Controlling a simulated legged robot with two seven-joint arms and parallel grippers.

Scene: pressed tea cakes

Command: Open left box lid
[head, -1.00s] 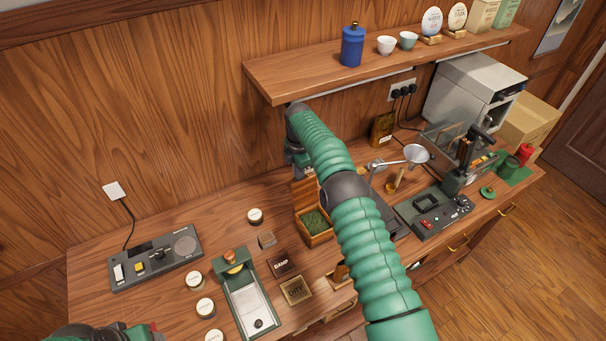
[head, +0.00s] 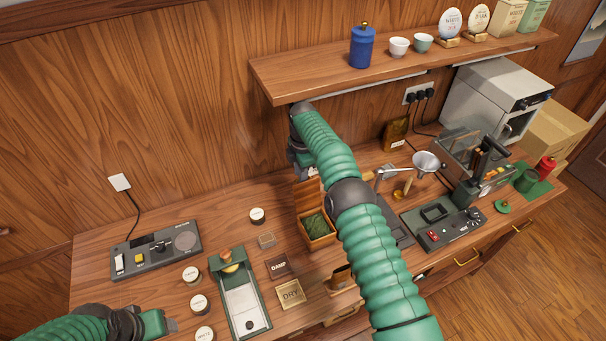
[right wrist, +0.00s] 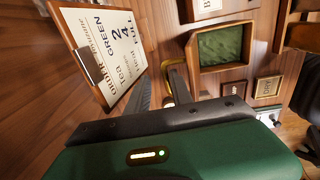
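The left box (head: 319,239) is a small wooden box of dark green leaf on the table. Its lid (head: 306,194) stands upright at the back edge, so the box is open. In the right wrist view the box (right wrist: 248,43) shows its green contents. My right gripper (head: 300,165) is just behind and above the lid, partly hidden by my arm. In the right wrist view its dark fingers (right wrist: 160,88) are apart, with a small brass piece between them; contact is unclear. My left gripper (head: 160,323) is low at the left; its fingertips are unclear.
DAMP (head: 278,267) and DRY (head: 291,294) plaques lie before the box. A green tray (head: 227,290), round tins and a scale (head: 157,250) stand left. A shelf (head: 400,70) overhangs the right arm. A clipboard (right wrist: 105,45) is close to the right gripper.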

